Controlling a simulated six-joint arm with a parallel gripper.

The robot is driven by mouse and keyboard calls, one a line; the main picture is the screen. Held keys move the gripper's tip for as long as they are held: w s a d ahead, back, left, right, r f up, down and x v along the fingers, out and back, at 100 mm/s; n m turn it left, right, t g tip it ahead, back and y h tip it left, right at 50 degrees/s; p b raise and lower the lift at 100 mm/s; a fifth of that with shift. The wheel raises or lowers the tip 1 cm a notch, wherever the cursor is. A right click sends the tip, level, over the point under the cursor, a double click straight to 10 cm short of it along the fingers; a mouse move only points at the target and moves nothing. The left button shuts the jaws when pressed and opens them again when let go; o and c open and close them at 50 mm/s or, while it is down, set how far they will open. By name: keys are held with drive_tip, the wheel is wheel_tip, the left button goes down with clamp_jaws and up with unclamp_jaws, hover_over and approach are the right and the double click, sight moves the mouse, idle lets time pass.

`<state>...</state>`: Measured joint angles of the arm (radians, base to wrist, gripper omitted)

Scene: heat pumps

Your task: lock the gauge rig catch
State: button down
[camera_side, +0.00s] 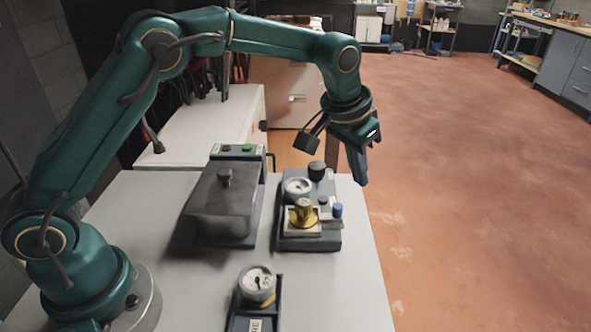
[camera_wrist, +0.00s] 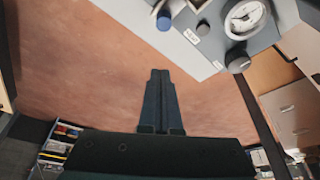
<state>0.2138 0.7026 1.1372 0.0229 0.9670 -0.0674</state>
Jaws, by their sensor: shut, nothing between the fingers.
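The rig with a round gauge (camera_side: 298,187) stands on a dark grey base (camera_side: 308,244) right of the table's middle. It carries a brass fitting (camera_side: 303,213), a black knob (camera_side: 316,170), a small grey knob (camera_side: 323,201) and a blue-capped post (camera_side: 337,211). I cannot tell which part is the catch. My gripper (camera_side: 359,179) is shut and empty, above and beyond the rig's far right corner, apart from it. In the wrist view, my gripper (camera_wrist: 160,73) points over bare floor; the blue cap (camera_wrist: 164,21), gauge (camera_wrist: 244,18) and black knob (camera_wrist: 238,62) lie ahead.
A dark lidded box (camera_side: 222,200) with a knob on top stands left of the rig, with a green button (camera_side: 247,148) behind it. Another gauge unit (camera_side: 257,283) stands at the table's front. The table (camera_side: 340,290) is clear at front right, with floor beyond its right edge.

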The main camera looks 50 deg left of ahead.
drive_tip(key=x, duration=0.4)
drive_tip(key=shift+f, duration=0.3)
drive_tip(key=shift+s+r, duration=0.2)
drive_tip(key=shift+s, duration=0.05)
drive_tip(key=shift+s+a, duration=0.15)
drive_tip(key=shift+s, duration=0.7)
drive_tip(key=shift+s+a, duration=0.15)
drive_tip(key=shift+s, duration=0.7)
